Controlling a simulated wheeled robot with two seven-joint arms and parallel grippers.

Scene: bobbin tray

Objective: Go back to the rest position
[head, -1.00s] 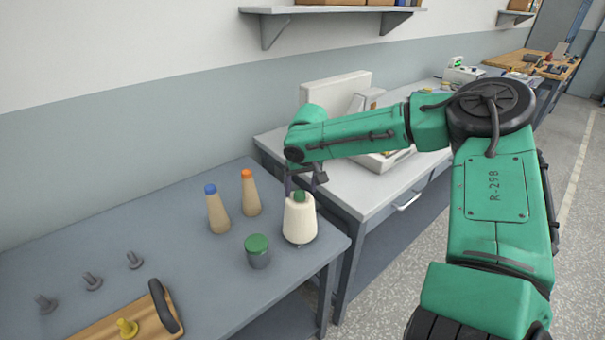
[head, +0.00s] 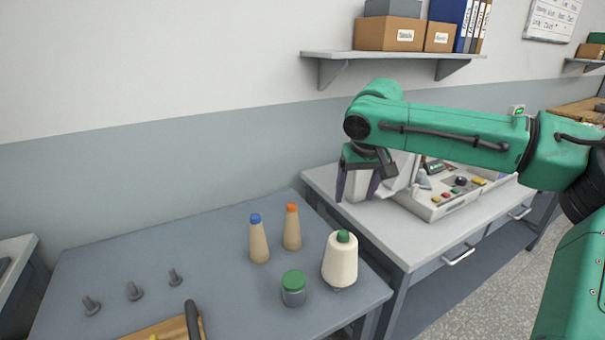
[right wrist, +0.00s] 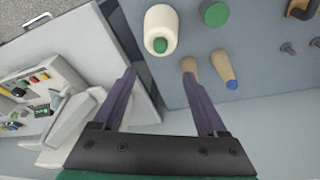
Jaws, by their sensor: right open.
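My right gripper (head: 357,192) is open and empty in the head view, raised above and behind the cream thread cone (head: 340,260). The cone has a green top and stands upright near the right end of the blue-grey table (head: 215,262). In the right wrist view the two purple fingers (right wrist: 158,76) are spread apart with nothing between their tips. The cone (right wrist: 161,24) shows beyond them, apart from both fingers. My left gripper is not in view.
Two tan cones, blue-topped (head: 259,240) and orange-topped (head: 292,228), stand beside a green-lidded jar (head: 294,289). Several grey pegs (head: 135,291) and a wooden tray (head: 165,331) are at left. A machine (head: 450,192) sits on the right bench. A wall shelf (head: 395,54) hangs above.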

